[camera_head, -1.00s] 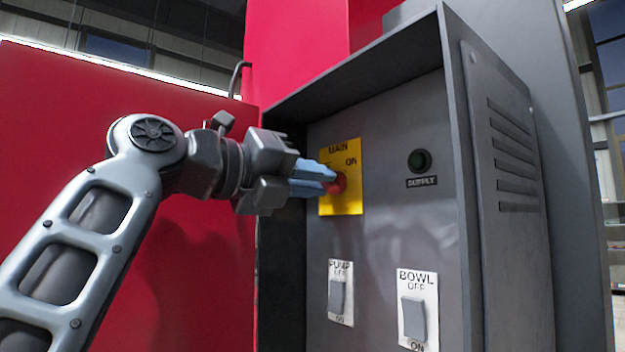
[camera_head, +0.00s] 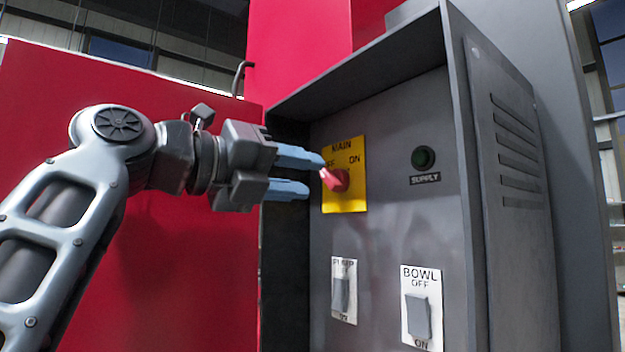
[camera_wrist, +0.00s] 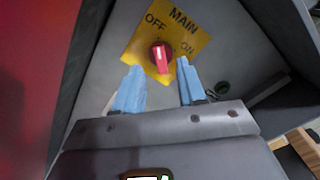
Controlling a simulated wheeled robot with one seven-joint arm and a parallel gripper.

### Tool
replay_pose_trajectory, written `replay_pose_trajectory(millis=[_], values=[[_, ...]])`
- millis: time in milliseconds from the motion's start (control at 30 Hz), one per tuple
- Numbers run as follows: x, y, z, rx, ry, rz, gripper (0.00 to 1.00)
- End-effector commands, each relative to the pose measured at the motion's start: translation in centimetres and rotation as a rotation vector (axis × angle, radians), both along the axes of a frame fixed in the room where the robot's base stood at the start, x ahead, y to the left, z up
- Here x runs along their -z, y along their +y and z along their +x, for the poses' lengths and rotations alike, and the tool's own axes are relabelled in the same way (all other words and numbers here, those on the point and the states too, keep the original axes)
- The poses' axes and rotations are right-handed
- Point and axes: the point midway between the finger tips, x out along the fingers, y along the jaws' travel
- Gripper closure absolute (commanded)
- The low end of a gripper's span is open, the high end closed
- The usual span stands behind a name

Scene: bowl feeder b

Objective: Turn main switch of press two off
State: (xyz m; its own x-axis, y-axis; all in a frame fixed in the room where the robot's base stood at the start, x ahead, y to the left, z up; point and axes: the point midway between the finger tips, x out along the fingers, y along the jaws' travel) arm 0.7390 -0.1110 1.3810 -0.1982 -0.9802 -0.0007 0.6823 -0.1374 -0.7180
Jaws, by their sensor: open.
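The main switch is a red knob (camera_head: 336,180) on a yellow plate (camera_head: 345,203) marked MAIN, OFF and ON. Its handle points up and left, toward OFF. In the wrist view the knob (camera_wrist: 160,56) shows with its white mark toward the OFF lettering. My gripper (camera_head: 314,175) is open, with blue fingers spread and nothing between them. It is just left of the knob and appears clear of it. In the wrist view the fingertips (camera_wrist: 160,68) stand either side of and below the knob.
A dark green supply lamp (camera_head: 422,158), seemingly unlit, is right of the plate. Below are the pump switch (camera_head: 340,293) and bowl switch (camera_head: 418,317). The grey cabinet hood (camera_head: 350,75) juts out above. A red panel (camera_head: 200,260) stands to the left.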

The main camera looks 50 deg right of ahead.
Motion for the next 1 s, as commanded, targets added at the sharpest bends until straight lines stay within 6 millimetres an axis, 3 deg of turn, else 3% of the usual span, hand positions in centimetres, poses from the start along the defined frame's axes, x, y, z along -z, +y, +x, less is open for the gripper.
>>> replay_pose_trajectory(millis=[100,333,1000], values=[[0.1,2.1,0.5,-0.003,0.000,-0.001,0.60],[0.0,4.3,0.9,-0.001,0.001,-0.001,0.60],[0.0,4.6,0.9,0.000,0.000,-0.001,0.60]])
